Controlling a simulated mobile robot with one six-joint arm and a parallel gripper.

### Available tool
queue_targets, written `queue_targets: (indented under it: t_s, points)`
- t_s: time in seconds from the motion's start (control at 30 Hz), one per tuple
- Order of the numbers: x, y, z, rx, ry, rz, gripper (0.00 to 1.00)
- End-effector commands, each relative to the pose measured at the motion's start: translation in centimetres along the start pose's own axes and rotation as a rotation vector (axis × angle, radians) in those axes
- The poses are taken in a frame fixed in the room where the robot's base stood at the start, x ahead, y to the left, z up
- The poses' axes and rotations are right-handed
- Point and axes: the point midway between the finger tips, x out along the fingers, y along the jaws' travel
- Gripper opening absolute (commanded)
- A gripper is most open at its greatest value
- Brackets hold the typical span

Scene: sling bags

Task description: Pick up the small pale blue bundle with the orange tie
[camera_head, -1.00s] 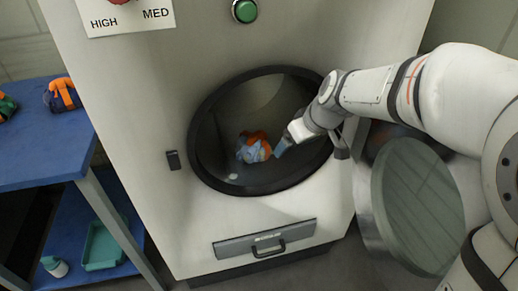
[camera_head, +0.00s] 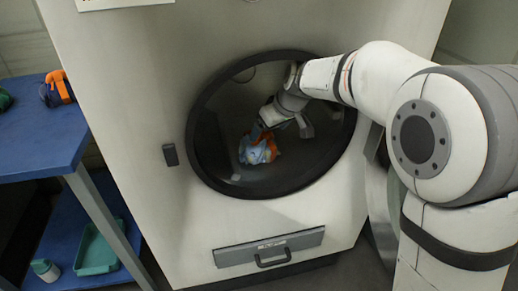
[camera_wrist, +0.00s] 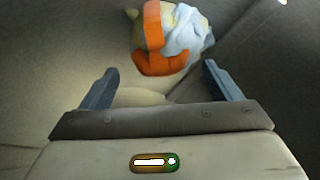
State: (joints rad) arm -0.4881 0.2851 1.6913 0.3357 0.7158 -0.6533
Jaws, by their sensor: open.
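The small pale blue bundle (camera_head: 256,152) with an orange tie lies inside the drum of the white machine, near the bottom. In the wrist view the bundle (camera_wrist: 188,38) shows pale blue and yellowish cloth with the orange tie (camera_wrist: 155,45) around it. My gripper (camera_head: 260,131) reaches through the round opening and is close to the bundle's upper side. In the wrist view my gripper (camera_wrist: 155,85) is open, and the bundle sits ahead of the two fingers, roughly centred and slightly right. Nothing is between the fingers.
The dark round rim (camera_head: 195,150) of the drum surrounds my arm. A small pale item (camera_head: 235,178) lies near the drum's front edge. A blue shelf (camera_head: 40,135) at left holds an orange and navy bundle (camera_head: 57,90); below are a teal tray (camera_head: 97,250) and a bottle (camera_head: 45,270).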

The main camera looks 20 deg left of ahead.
Motion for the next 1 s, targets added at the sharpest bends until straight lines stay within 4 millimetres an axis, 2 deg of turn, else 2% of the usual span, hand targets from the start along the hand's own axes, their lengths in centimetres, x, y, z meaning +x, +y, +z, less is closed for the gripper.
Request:
queue_targets:
  t_s: [0.13,0.3,0.63,1.0]
  points:
    - [1.6,-0.1,-2.0,-0.003,-0.001,-0.001,0.84]
    - [3.9,-0.1,-1.9,-0.002,-0.002,-0.002,0.84]
    - [4.2,-0.1,-2.1,-0.002,-0.001,-0.001,0.83]
    - [4.3,-0.1,-2.0,-0.002,-0.001,-0.001,0.53]
